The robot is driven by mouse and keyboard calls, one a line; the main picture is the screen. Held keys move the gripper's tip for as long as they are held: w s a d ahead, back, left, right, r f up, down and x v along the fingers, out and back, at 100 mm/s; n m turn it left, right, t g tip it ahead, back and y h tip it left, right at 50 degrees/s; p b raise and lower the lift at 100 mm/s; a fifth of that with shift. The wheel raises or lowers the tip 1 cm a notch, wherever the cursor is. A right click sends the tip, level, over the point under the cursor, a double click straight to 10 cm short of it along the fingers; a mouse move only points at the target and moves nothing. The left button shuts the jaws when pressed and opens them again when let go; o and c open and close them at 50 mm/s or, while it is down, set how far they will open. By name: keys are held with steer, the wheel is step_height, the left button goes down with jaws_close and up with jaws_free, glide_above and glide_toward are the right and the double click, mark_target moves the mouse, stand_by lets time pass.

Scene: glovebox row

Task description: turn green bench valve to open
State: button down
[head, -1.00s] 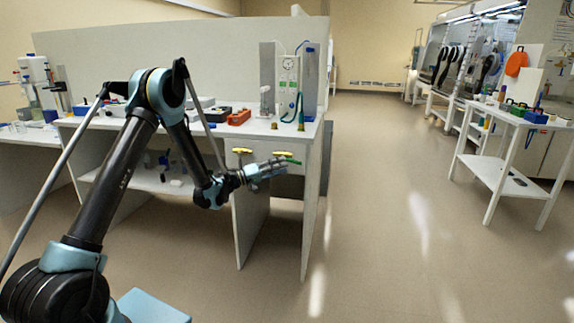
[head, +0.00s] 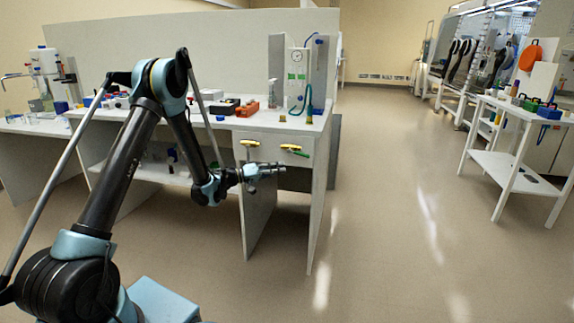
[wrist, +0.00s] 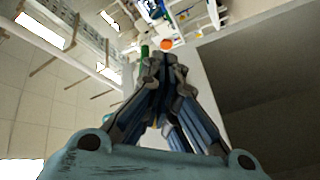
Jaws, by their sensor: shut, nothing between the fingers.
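The green bench valve (head: 291,147) is on the front face of the white bench, at the right end; it has a yellow body and a green handle (head: 301,153) that slants down to the right. A second yellow valve (head: 250,143) sits to its left. My gripper (head: 283,168) is shut and empty, pointing right, and appears just below the green handle in the head view. I cannot tell the depth gap. In the wrist view my shut fingers (wrist: 163,62) point up the picture, with a green piece (wrist: 144,51) just beyond them on the left.
The bench's white side panel (head: 319,190) stands close by. Open floor (head: 400,190) lies to the right, with a white table (head: 498,165) beyond.

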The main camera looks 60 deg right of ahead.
mark_target(299, 153)
steer(key=s+a+f+m+t+y, duration=0.1)
steer(key=s+f+m+t+y, duration=0.15)
steer(key=f+m+t, duration=0.4)
steer(key=s+a+f+m+t+y, duration=0.25)
steer(key=f+m, duration=0.45)
steer(key=f, duration=0.4)
steer(key=s+r+m+t+h, duration=0.2)
steer(key=r+m+t+h, duration=0.2)
steer(key=r+m, duration=0.55)
steer(key=s+r+m+t+h, duration=0.2)
steer(key=r+m+t+h, duration=0.4)
steer(key=m, duration=0.7)
steer(key=w+d+g+y, duration=0.1)
steer(key=w+d+y, duration=0.15)
steer(key=d, duration=0.75)
steer(key=shift+s+a+r+h, duration=0.15)
steer(key=shift+s+r, duration=0.1)
steer(key=shift+r, duration=0.55)
steer(key=shift+s+a+r+h, duration=0.1)
steer(key=shift+s+a+r, duration=0.1)
steer(key=shift+r, duration=0.6)
